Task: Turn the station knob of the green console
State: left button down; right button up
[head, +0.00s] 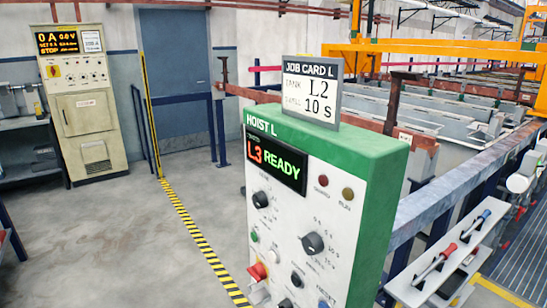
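The green console (381,150) labelled HOIST L stands in the centre foreground with a white front panel. Its display (276,165) reads L3 READY. A job card (311,92) on top shows L2 and 10 S. A black knob (261,199) sits at the panel's upper left, below the display; its label is too small to read. A larger black knob (313,243) with a marked dial around it sits lower right. A red control (257,272) sticks out at the lower left. The panel's bottom is cut off. Neither of my grippers is in view.
A shelf (408,285) with a red-handled and a blue-handled tool stands right of the console. A beige cabinet (88,147) stands at the back left. Black-yellow floor tape (196,233) runs toward the console.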

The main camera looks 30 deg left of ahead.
aim_at(260, 201)
jog(key=j+u, duration=0.2)
jog(key=u, duration=0.2)
jog(key=j+u, duration=0.2)
jog(key=u, duration=0.15)
